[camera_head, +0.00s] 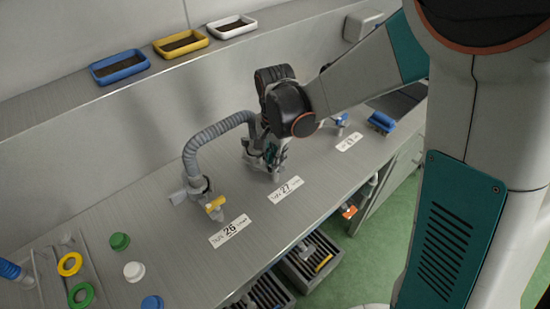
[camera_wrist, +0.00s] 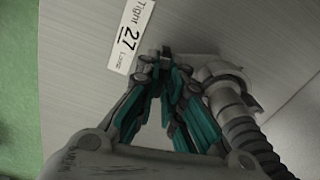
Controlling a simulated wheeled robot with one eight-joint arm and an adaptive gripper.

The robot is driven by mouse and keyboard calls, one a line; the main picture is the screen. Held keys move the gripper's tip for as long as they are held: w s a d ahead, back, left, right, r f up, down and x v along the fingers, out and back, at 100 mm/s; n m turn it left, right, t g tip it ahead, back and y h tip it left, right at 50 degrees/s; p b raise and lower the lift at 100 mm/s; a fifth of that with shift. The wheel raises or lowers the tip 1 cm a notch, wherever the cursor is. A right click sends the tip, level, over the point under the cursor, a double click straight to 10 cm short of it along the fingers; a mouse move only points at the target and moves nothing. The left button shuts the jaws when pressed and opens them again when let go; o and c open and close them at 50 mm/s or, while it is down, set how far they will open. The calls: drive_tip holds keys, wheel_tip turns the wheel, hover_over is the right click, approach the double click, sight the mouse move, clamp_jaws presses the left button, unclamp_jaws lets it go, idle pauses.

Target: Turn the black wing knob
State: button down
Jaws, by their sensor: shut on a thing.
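My gripper (camera_head: 272,157) points down at the fitting behind the label numbered 27 (camera_head: 287,190) on the steel bench. In the wrist view, its teal-padded fingers (camera_wrist: 164,72) are closed together around a small dark part (camera_wrist: 166,51), which appears to be the black wing knob. The fingers cover most of it, so its angle cannot be told. The label also shows in the wrist view (camera_wrist: 129,37), with "Tight" at one end and "Loose" at the other. A grey fitting with a ribbed hose (camera_wrist: 236,110) lies just right of the fingers.
A yellow-handled valve (camera_head: 215,204) with a grey hose (camera_head: 215,132) stands left, by label 26 (camera_head: 230,231). A blue-handled valve (camera_head: 341,120) stands right. Coloured caps and rings lie at front left. Trays (camera_head: 120,78) line the back ledge. Crates (camera_head: 291,270) stand below the bench.

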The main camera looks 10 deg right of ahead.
drive_tip(key=shift+m, duration=1.1)
drive_tip(key=c, duration=1.7)
unclamp_jaws()
wheel_tip(320, 180, up, 12)
